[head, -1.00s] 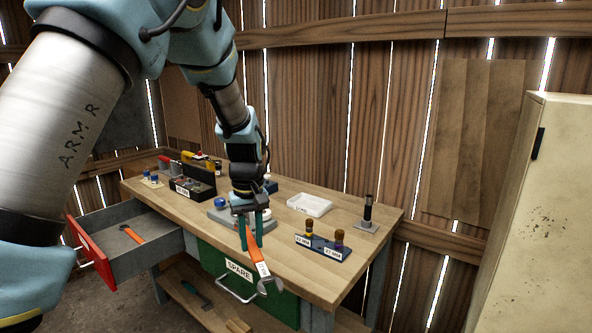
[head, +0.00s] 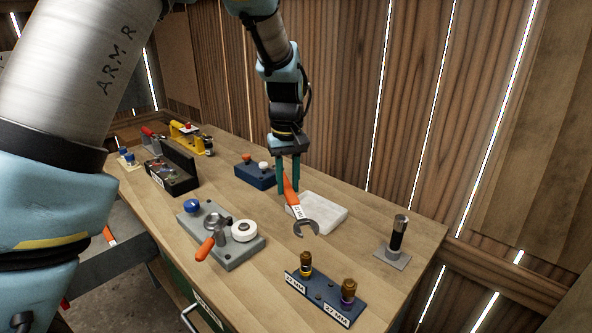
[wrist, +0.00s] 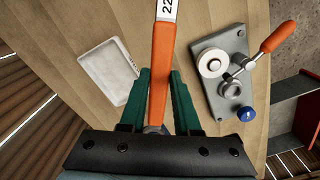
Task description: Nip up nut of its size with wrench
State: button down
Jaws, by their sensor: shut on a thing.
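My gripper (head: 289,185) is shut on an orange-handled open-end wrench (head: 290,197) and holds it above the bench. In the wrist view the wrench (wrist: 161,65) runs away from the green fingers, with a white label reading "22". Its open steel jaw points toward the front right in the head view. Two brass-coloured nuts stand on a blue block (head: 324,291) at the bench front: the left nut (head: 305,263) above a "22 MM" label, the right nut (head: 348,290) above a "27 MM" label. The wrench jaw is behind the left nut and apart from it.
A white tray (head: 331,213) lies under the wrench. A grey plate (head: 243,257) with an orange-handled lever and a white knob stands to the left. A dark post on a grey base (head: 392,256) stands at right. A black box (head: 173,180) and yellow device (head: 184,135) are further back.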

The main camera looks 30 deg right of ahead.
jog(key=shift+w+d, duration=0.1)
jog(key=shift+d, duration=0.05)
jog(key=shift+r, duration=0.1)
notch_tip(320, 180, down, 7)
jog(key=b, duration=0.3)
jog(key=shift+r, duration=0.15)
dwell(0.5)
jog(key=shift+f, duration=0.75)
dwell(1.6)
